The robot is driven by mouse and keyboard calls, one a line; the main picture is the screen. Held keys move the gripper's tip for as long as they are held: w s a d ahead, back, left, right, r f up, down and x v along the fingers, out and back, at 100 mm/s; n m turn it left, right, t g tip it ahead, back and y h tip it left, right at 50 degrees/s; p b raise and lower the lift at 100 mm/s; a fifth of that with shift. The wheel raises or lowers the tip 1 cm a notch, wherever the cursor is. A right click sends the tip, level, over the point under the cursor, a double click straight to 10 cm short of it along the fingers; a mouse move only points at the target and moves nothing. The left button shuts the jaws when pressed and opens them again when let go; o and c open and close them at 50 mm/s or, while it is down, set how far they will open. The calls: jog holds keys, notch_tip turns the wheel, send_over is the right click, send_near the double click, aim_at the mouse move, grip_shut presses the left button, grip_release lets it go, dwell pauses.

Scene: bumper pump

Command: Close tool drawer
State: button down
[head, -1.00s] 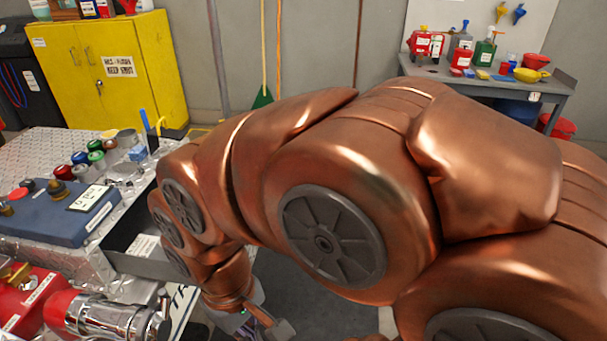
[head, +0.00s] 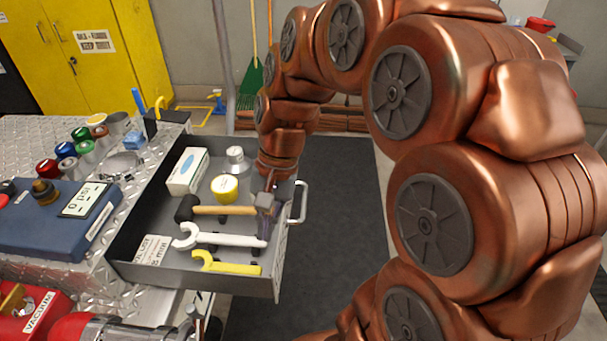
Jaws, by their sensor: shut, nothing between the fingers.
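The tool drawer (head: 200,274) is pulled out from the diamond-plate workbench (head: 148,190), toward the right of the picture. It holds a hammer (head: 222,210), a white wrench (head: 225,239), a yellow wrench (head: 226,265), a yellow tape roll (head: 224,187), a white box (head: 187,170) and a metal cylinder (head: 236,158). Its handle (head: 298,203) is on the right-hand front panel.
A blue pressure box (head: 60,225), several coloured caps (head: 75,150) and red vacuum equipment (head: 35,312) are left of the drawer. A yellow cabinet (head: 90,50) stands behind. The dark floor mat (head: 345,180) right of the drawer is clear apart from my arm.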

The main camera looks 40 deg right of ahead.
jog(key=w+d+f+m+t+y+b, duration=0.35)
jog(key=w+d+m, duration=0.65)
jog(key=w+d, duration=0.4)
jog(key=d+f+m+t+b, duration=0.4)
jog(key=d+m, duration=0.4)
jog(key=d, duration=1.1)
jog(key=w+r+p+x, duration=0.1)
jog(key=p+x, duration=0.1)
jog(key=x, duration=1.1)
jog(key=shift+w+a, duration=0.4)
jog(key=shift+a, duration=0.1)
jog(key=shift+r, duration=0.1)
